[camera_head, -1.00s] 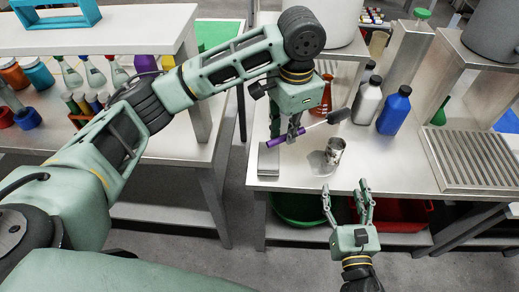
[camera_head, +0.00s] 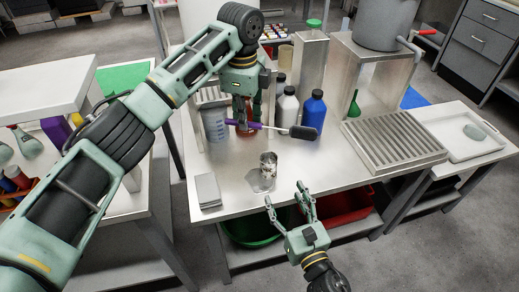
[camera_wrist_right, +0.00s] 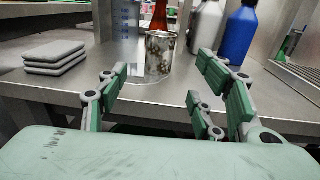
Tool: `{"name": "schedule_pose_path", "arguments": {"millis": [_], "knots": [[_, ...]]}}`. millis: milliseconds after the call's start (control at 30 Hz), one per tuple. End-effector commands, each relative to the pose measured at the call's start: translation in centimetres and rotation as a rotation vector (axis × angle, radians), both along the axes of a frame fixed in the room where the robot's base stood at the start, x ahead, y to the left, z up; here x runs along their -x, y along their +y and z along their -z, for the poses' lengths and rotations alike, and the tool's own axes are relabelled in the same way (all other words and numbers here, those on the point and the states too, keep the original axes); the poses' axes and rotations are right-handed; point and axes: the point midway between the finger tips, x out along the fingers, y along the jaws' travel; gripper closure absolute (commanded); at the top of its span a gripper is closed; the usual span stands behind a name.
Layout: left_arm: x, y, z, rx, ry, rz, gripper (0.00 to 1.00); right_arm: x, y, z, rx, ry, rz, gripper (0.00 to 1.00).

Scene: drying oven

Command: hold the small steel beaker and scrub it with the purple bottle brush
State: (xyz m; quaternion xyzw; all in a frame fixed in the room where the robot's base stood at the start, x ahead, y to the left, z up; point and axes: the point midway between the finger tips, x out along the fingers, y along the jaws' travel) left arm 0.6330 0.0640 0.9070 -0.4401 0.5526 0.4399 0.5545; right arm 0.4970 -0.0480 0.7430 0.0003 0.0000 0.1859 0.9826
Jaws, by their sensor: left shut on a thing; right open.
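The small steel beaker (camera_head: 268,166) stands upright on the steel table, with dark smudges on its side. It also shows in the right wrist view (camera_wrist_right: 160,54), beyond the open fingers. My left gripper (camera_head: 243,122) is shut on the purple handle of the bottle brush (camera_head: 248,124) and holds it above the table behind the beaker. The brush's dark head (camera_head: 302,132) points right, in front of the blue bottle. My right gripper (camera_head: 291,203) is open and empty at the table's front edge, short of the beaker and apart from it.
Grey stacked pads (camera_head: 207,191) lie left of the beaker. A slotted drain rack (camera_head: 392,145) is at the right. The table between is mostly clear.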

Motion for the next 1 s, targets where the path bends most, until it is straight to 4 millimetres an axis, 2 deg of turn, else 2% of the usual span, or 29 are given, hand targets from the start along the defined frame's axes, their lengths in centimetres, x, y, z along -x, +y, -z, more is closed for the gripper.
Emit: {"name": "schedule_pose_path", "arguments": {"millis": [300, 500, 700, 1000], "knots": [[0.0, 0.0, 0.0, 0.001, 0.000, -0.002, 1.00, -5.7, 2.2, -0.2, -0.001, -0.004, 0.000, 0.40], [0.0, 0.0, 0.0, 0.001, 0.000, -0.002, 1.00, -8.5, 3.3, -0.1, -0.001, -0.002, 0.001, 0.40], [0.0, 0.0, 0.0, 0.001, 0.000, -0.002, 1.00, -9.9, 3.8, 0.0, 0.000, 0.000, 0.001, 0.40], [0.0, 0.0, 0.0, 0.001, 0.000, -0.002, 1.00, -10.0, 3.9, -0.1, 0.000, -0.001, 0.001, 0.40]]}}
